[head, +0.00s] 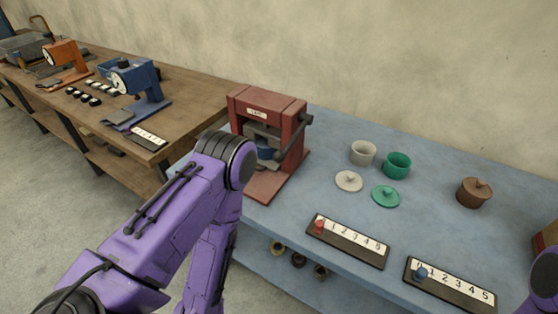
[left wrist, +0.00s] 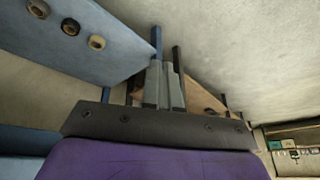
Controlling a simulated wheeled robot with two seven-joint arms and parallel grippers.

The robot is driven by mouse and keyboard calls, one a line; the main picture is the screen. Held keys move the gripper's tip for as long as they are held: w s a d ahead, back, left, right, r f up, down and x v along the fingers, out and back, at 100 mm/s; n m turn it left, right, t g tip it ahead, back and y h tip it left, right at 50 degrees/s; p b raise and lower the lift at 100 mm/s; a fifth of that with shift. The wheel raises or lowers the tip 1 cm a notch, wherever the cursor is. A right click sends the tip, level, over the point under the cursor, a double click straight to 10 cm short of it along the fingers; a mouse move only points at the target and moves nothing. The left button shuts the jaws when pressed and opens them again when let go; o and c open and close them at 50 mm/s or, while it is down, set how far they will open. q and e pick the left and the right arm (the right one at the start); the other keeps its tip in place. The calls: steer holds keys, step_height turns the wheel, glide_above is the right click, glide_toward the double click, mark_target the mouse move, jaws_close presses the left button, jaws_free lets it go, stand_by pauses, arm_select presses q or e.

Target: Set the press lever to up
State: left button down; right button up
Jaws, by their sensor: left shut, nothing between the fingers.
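The red press (head: 268,108) stands at the left end of the blue table. Its dark lever (head: 293,132) is on the right side, slanting up to a knob end; its exact setting is hard to tell. A blue piece (head: 264,153) sits inside the press. My left arm crosses in front of the press and hangs down by the table's front edge; its gripper is hidden in the head view. In the left wrist view my left gripper (left wrist: 167,84) is shut and empty, low down and apart from the press. My right gripper is out of view.
Cups, lids and a brown pot (head: 474,193) stand right of the press. Two numbered strips (head: 348,246) (head: 452,290) lie near the front edge. Rings (left wrist: 70,27) lie on the lower shelf. A wooden bench (head: 195,92) with other machines stands left.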

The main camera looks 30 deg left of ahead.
arm_select(q)
steer(key=c, duration=1.4)
jaws_free()
steer(key=shift+w+r, duration=0.1)
steer(key=shift+w, duration=0.15)
steer(key=o, duration=0.6)
steer(key=w+a+r+n+t, duration=0.1)
steer(key=w+a+r+t, duration=0.1)
steer(key=w+r, duration=0.3)
steer(key=w, duration=0.3)
steer(key=shift+w+n, duration=0.3)
steer(key=shift+n, duration=0.1)
steer(key=m+t+h+p, duration=0.1)
steer(key=m+t+h, duration=0.9)
steer(key=m+t, duration=0.25)
glide_toward(282, 157)
steer(key=shift+m+g, duration=0.25)
steer(key=shift+g, duration=0.1)
steer(key=x, duration=0.3)
steer(key=p+x, duration=0.1)
steer(key=x, duration=0.3)
steer(key=a+x, duration=0.1)
steer(key=x, duration=0.3)
steer(key=shift+w+f, duration=0.15)
steer(key=shift+f, duration=0.15)
steer(key=shift+a, duration=0.1)
